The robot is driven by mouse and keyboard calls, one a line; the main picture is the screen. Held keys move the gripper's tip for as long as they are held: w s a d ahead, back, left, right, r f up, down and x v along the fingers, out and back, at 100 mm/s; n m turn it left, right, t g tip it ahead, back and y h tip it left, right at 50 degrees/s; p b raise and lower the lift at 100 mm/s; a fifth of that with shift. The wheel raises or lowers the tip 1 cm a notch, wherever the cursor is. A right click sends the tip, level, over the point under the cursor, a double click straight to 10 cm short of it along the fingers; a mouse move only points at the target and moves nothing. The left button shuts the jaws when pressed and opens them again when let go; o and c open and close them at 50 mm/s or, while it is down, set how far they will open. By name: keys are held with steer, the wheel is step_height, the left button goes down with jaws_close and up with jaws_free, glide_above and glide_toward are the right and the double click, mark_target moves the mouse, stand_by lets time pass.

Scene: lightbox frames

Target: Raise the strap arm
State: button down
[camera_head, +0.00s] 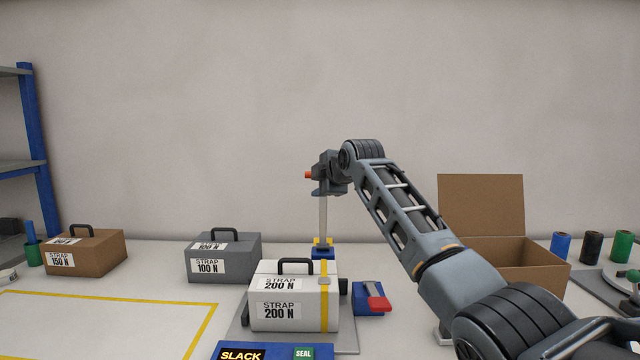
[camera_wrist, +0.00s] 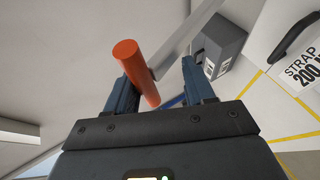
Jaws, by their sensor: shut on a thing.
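The strap arm (camera_head: 323,218) is a pale grey bar. It stands about upright from a blue and yellow base (camera_head: 322,251) behind the white case. Its orange handle (camera_head: 309,175) is at the top and also shows in the wrist view (camera_wrist: 136,72), with the bar (camera_wrist: 188,38) running off to the upper right. My gripper (camera_head: 320,182) is at the top of the bar, shut on the orange handle. In the wrist view the handle lies between my two fingers (camera_wrist: 158,88), nearer the left one; the contact itself is partly hidden.
The white STRAP 200 N case (camera_head: 276,296) with a yellow strap stands in front, beside a red-handled blue device (camera_head: 372,300). SLACK and SEAL labels (camera_head: 274,352) are at the front edge. Grey (camera_head: 224,259) and brown (camera_head: 86,252) cases stand left; an open cardboard box (camera_head: 510,262) stands right.

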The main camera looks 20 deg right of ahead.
steer(key=shift+f, duration=0.7)
steer(key=c, duration=0.9)
jaws_free()
steer(key=shift+w+f, duration=0.1)
steer(key=shift+f, duration=0.05)
steer(key=shift+c, duration=0.8)
steer(key=a+r+b+v, duration=0.1)
steer(key=v, duration=0.7)
steer(key=shift+d, duration=0.45)
